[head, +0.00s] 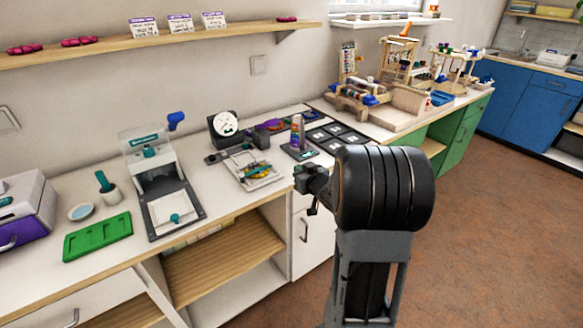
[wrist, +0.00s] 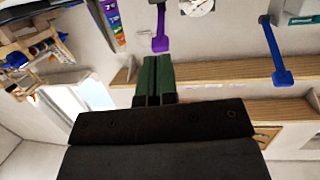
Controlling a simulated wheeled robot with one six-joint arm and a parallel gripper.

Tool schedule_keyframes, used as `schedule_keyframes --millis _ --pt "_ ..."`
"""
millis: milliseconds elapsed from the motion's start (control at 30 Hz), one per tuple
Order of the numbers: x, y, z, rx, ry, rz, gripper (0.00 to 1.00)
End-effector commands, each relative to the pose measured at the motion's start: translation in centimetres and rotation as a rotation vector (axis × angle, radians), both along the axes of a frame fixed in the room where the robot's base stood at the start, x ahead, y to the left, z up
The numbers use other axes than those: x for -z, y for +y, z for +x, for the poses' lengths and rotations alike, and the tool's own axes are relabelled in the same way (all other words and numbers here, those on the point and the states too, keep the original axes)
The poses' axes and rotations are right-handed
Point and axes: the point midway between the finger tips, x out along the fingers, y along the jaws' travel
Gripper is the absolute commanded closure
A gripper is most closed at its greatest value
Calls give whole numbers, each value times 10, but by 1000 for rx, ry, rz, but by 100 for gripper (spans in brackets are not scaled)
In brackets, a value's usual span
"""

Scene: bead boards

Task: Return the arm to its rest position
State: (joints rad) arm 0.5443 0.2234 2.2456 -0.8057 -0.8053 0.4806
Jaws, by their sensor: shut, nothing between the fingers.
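My arm (head: 380,190) stands folded at the front of the white counter in the head view, its thick black upper part facing the camera. Part of my wrist shows left of it, by the counter's edge; the fingertips are not clear there. In the wrist view my gripper (wrist: 158,62) shows two dark green fingers pressed together, with nothing between them. It is clear of the shelf and counter things as far as the views show.
The white counter (head: 95,270) holds a green tray (head: 98,237), a press with a blue handle (head: 176,121), a round dial (head: 225,123) and a pale tray (head: 262,178). Wooden bead frames (head: 402,62) stand at the back right. A wooden wall shelf (head: 110,47) hangs above. Brown floor at right is clear.

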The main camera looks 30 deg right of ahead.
Motion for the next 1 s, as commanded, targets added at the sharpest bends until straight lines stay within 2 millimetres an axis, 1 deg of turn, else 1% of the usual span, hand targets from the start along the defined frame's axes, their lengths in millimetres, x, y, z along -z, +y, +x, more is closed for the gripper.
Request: schedule_keyframes --millis 100,300,367,467,533,567,600,667,767,833,867,900,967,1000 --pt "-3 -3 -9 2 -1 -1 100" --pt "-3 -6 -15 1 2 -8 100" --pt "1 -8 -16 10 25 -25 100" --pt "17 -20 -21 69 116 -63 100" --pt "37 -33 -33 147 230 -84 100" --pt "45 -39 -40 186 290 -91 100" --pt "52 -45 -52 240 370 -99 100" --pt "54 -47 -71 308 496 -106 100" --pt "42 -30 -104 373 700 -97 100" --pt "27 -7 -128 381 832 -75 100" --pt "18 6 -138 377 883 -60 100" --pt "6 24 -152 361 949 -43 100" --pt "-15 54 -172 317 1033 -14 100" --pt "-28 74 -185 283 1079 4 100"
